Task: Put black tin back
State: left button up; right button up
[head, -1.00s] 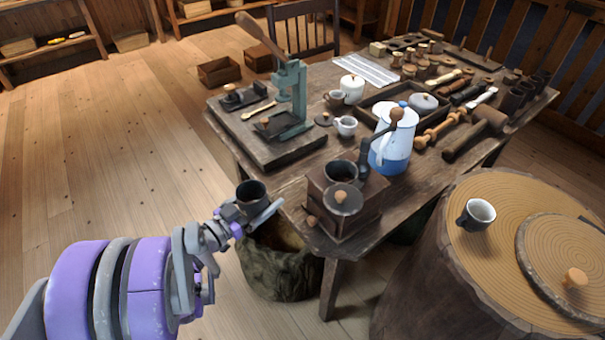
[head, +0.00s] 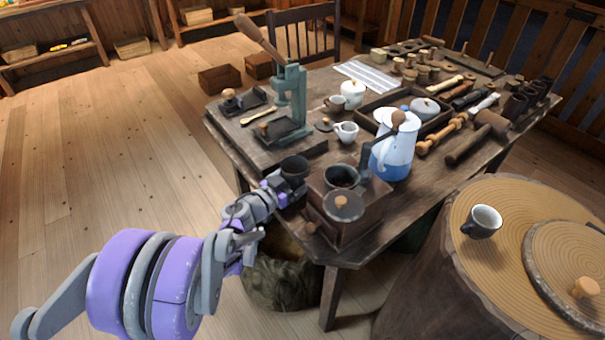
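The black tin (head: 294,168) is a small dark, open-topped cylinder. It is upright at the table's near left edge, just left of the coffee grinder (head: 345,212). My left gripper (head: 287,184) is at its near side and appears shut on it; the fingers are partly hidden. I cannot tell whether the tin's base touches the table (head: 420,195). My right gripper is not in view.
A green lever press (head: 290,98) on a dark board stands behind the tin. A white cup (head: 346,132) and a white and blue pot (head: 393,150) stand beyond the grinder. A stump (head: 500,195) at right bears a dark mug (head: 482,221).

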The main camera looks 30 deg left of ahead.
pick_arm(q)
jog(key=shift+r, duration=0.1)
jog(key=o, duration=1.2)
jog(key=shift+f, duration=0.2)
jog(key=shift+c, duration=0.2)
jog(key=shift+r, duration=0.2)
jog(key=shift+s+a, duration=0.1)
jog(key=shift+s, duration=0.3)
jog(key=s+a+p, duration=0.1)
jog(key=s+a, duration=0.1)
jog(key=s, duration=0.9)
jog(key=shift+r, duration=0.3)
